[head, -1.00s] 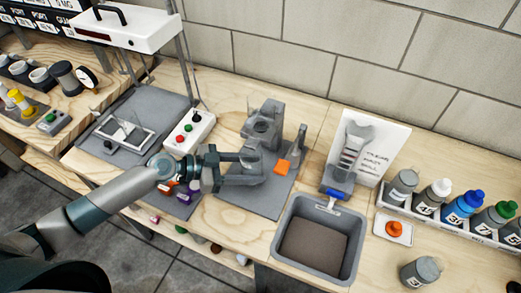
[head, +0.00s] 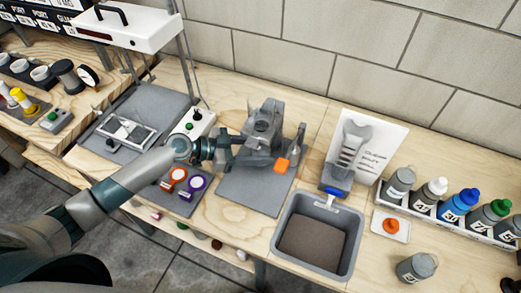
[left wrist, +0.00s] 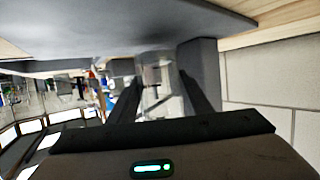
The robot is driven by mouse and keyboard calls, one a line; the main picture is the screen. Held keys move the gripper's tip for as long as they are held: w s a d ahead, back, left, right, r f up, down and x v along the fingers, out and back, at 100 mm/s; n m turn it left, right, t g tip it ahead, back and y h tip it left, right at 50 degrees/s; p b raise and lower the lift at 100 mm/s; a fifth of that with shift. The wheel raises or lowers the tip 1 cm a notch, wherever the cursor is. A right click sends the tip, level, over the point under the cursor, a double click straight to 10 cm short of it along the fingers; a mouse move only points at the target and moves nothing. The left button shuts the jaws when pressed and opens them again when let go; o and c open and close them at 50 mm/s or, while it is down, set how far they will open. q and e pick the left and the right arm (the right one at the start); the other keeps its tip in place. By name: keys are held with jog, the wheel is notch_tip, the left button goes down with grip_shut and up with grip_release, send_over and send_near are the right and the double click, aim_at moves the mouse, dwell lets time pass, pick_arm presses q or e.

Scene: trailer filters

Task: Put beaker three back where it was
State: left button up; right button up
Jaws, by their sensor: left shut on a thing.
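My left gripper (head: 262,157) reaches in from the left, at the front of the grey stand (head: 265,118) on the grey mat. Its fingers are shut on a clear, see-through vessel (left wrist: 158,90), seen between them in the left wrist view. It looks like a glass beaker, but no number is readable. In the head view the vessel is hard to make out against the stand. I cannot tell whether it touches the stand. My right gripper is not in view.
The mat's front (head: 245,195) is clear.

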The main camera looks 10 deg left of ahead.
pick_arm(q)
jog(key=shift+w+f+p, duration=0.25)
jog(key=shift+f+p, duration=0.1)
jog(key=shift+f, duration=0.4)
jog(key=shift+f+b, duration=0.15)
jog(key=shift+b, duration=0.15)
jog(key=o, duration=1)
